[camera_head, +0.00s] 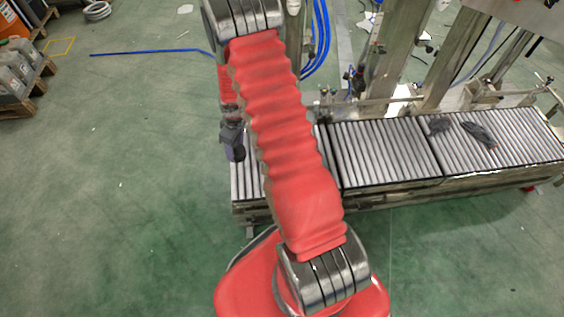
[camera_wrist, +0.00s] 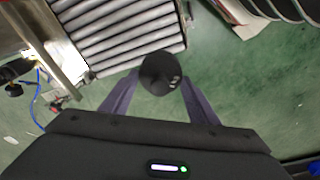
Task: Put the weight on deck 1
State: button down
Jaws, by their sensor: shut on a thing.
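The weight (camera_wrist: 158,70) is a dark, round-topped piece in the wrist view. It sits between the two purple-grey fingers of my gripper (camera_wrist: 161,84), which is shut on it. In the head view my gripper (camera_head: 234,150) hangs at the left end of a roller conveyor (camera_head: 385,150); the weight is hard to make out there. The conveyor has several grey roller sections, and one section (camera_wrist: 125,38) shows beyond the weight in the wrist view. No label is readable, so I cannot tell which section is deck 1. The contact between weight and rollers is unclear.
Dark glove-like items (camera_head: 480,135) lie on the right roller section. Metal posts (camera_head: 400,45) and a rail stand along the conveyor's back. Blue hoses (camera_head: 320,35) hang behind my arm. Pallets with containers (camera_head: 15,75) stand far left.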

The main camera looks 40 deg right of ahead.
jog(key=s+d+f+n, duration=0.3)
jog(key=d+f, duration=0.4)
jog(key=d, duration=0.1)
jog(key=s+d+f+n, duration=0.4)
jog(key=d+f, duration=0.2)
jog(key=d, duration=0.3)
jog(key=shift+s+d+f+g+y, duration=0.15)
jog(key=shift+s+f+g+y, duration=0.05)
jog(key=shift+f+g+y, duration=0.15)
jog(key=shift+f, duration=2.95)
jog(key=shift+f, duration=2.05)
jog(key=shift+f, duration=0.1)
jog(key=c, duration=0.7)
grip_release()
